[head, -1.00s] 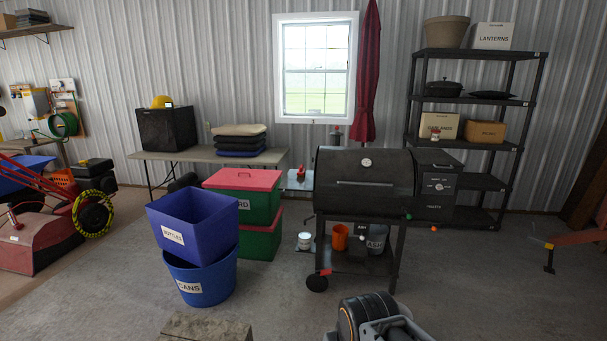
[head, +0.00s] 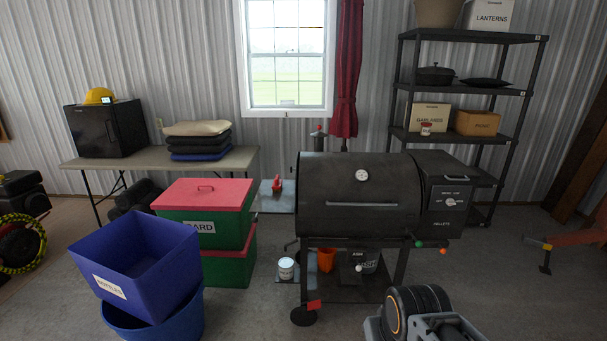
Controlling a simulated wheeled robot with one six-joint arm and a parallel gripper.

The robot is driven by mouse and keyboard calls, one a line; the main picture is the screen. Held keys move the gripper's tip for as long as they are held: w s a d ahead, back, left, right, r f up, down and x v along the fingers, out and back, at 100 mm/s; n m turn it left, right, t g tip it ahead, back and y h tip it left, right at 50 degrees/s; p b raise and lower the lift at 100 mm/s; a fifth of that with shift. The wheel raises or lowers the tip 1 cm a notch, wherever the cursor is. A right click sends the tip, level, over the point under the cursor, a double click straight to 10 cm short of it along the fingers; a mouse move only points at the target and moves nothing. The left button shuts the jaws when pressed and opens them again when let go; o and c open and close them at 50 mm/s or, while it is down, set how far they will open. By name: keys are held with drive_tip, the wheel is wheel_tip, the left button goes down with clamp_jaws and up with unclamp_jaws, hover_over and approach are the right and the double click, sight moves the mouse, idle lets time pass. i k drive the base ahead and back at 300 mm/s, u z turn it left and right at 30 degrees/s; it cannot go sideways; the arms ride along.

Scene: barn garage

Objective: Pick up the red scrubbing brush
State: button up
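A small red object (head: 277,186) stands on the grey side shelf (head: 272,202) at the left of the black grill (head: 360,205). It may be the red scrubbing brush, but it is too small to tell. Another small red piece (head: 314,304) shows low at the grill's front left leg; I cannot tell what it is. Part of my arm shows at the bottom right, in front of the grill. My gripper's fingertips are not visible.
Red-lidded green bins (head: 205,212) and a blue BOTTLES bin (head: 137,262) stand left of the grill. A white can (head: 286,268) sits below the side shelf. A table (head: 240,160) and black shelving (head: 400,90) line the wall. Some floor between bins and grill is clear.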

sight(277, 185)
drive_tip(key=u, duration=0.25)
drive_tip(key=i, duration=1.8)
drive_tip(key=u, duration=0.95)
drive_tip(key=i, duration=0.65)
drive_tip(key=u, duration=0.4)
